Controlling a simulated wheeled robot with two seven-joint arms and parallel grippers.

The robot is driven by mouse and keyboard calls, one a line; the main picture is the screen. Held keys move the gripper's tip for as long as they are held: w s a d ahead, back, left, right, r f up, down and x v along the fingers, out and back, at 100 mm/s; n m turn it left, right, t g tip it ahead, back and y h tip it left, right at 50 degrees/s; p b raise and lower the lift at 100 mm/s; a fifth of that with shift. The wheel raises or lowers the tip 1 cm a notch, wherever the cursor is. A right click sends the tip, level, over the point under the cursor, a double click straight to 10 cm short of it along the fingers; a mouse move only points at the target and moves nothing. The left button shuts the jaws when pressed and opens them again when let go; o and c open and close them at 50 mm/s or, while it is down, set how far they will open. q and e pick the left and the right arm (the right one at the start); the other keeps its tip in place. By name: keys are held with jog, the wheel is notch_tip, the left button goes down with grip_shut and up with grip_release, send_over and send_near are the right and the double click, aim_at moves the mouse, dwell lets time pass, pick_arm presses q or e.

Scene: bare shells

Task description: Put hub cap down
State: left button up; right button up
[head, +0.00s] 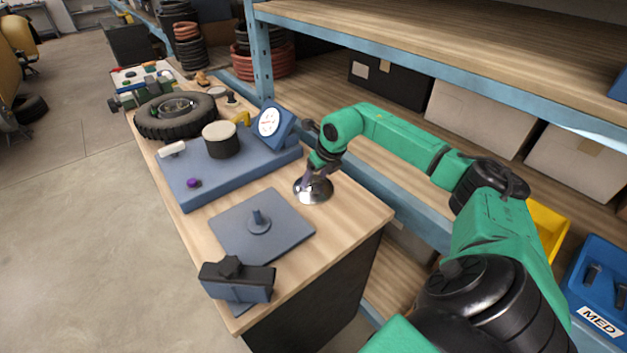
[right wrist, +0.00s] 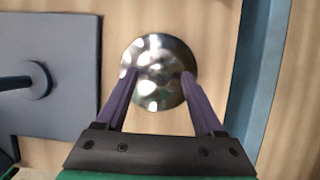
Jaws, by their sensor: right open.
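The hub cap (head: 316,193) is a shiny round metal dome. It lies on the wooden bench top, to the right of a flat blue-grey plate with an upright peg (head: 258,221). My right gripper (head: 311,182) is directly over it. In the right wrist view the hub cap (right wrist: 158,58) shows between and beyond the two purple fingers of my right gripper (right wrist: 157,78), which are spread apart. The fingertips overlap the cap's left and right sides in that view; I cannot tell whether they touch it. My left gripper is not in view.
A blue-grey base (head: 210,176) with a dark cylinder and a dial (head: 269,121) stands behind the plate. A black tyre (head: 175,117) lies farther back. A dark blue block (head: 238,281) sits at the front corner. A blue shelf frame (head: 262,60) runs along the right.

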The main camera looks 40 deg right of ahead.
jog(key=shift+w+f, duration=0.25)
jog(key=shift+f, duration=0.2)
jog(key=shift+c, duration=0.3)
jog(key=c, duration=1)
grip_shut()
jog(key=shift+r, duration=0.1)
